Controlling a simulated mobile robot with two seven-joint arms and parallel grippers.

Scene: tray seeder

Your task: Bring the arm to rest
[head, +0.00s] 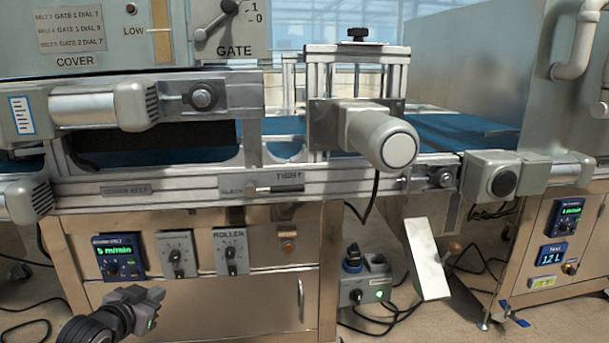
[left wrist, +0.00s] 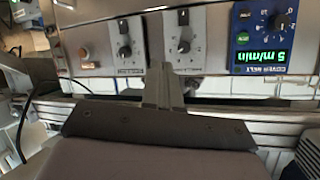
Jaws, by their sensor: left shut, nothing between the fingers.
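My left gripper (head: 150,297) is at the lower left of the head view, in front of the steel cabinet (head: 230,293) under the conveyor. Its fingers are shut with nothing between them. In the left wrist view the closed fingers (left wrist: 165,85) point toward the dial panels and appear apart from them. The cover belt display (head: 119,257) reads 5 m/min; it also shows in the left wrist view (left wrist: 263,38). Beside it are a dial plate (head: 177,254) and the roller dial (head: 231,254). My right gripper does not show.
A gate lever (head: 213,25) and a tight/slack lever (head: 262,188) sit above. A motor (head: 380,138) juts out over the belt. A socket box (head: 365,280) with cables and a tilted pale plate (head: 426,258) stand right of the cabinet. Another cabinet (head: 570,220) is at far right.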

